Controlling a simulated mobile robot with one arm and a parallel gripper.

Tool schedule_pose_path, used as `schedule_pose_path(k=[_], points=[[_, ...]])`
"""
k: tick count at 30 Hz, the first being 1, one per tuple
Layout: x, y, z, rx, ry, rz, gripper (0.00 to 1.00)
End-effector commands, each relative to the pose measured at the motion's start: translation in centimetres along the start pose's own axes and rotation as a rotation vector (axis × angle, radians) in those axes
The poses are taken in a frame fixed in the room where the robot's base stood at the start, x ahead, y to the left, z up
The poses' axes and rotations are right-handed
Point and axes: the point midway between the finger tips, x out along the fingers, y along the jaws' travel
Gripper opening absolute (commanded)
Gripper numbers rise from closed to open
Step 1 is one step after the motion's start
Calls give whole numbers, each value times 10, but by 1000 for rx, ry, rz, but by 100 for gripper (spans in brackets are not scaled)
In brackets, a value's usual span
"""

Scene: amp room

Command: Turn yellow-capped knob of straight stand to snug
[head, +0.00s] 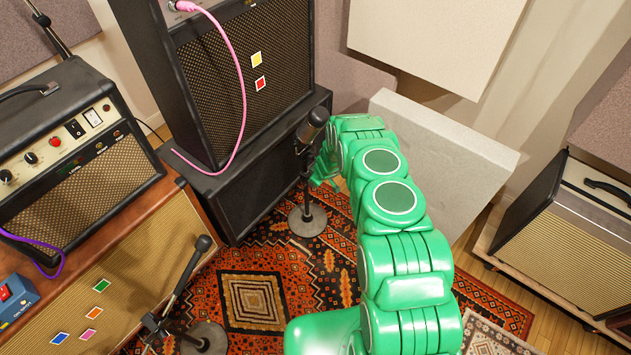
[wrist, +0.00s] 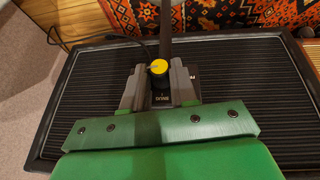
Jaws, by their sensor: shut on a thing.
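The straight stand has a round grey base (head: 308,220) on the rug, a thin upright pole and a dark microphone (head: 313,124) at its top. The yellow-capped knob (wrist: 158,67) shows in the wrist view, with a dark label (wrist: 161,98) just below it that seems to read SNUG upside down. My gripper (wrist: 158,76) is shut on the knob, one grey finger on each side and the yellow cap showing between the tips. In the head view my green arm reaches down to the stand and hides the knob and fingertips.
A black amplifier stack (head: 225,80) with a pink cable (head: 241,80) stands close behind the stand. A second stand (head: 205,337) is at lower left, by a wooden cabinet (head: 130,270). A pale panel (head: 440,150) leans at right. Patterned rug (head: 290,275) lies open in front.

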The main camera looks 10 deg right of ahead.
Motion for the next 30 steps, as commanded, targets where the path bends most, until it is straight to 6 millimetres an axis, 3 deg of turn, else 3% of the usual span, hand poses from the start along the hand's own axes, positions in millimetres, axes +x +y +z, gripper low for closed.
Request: schedule_pose_path(k=[16, 17, 21, 30], points=[[-1, -2, 5, -11, -16, 20, 0], [-1, -2, 5, -11, -16, 20, 30], [-1, -2, 5, -11, -16, 21, 52], [-2, -1, 4, -10, -14, 22, 52]])
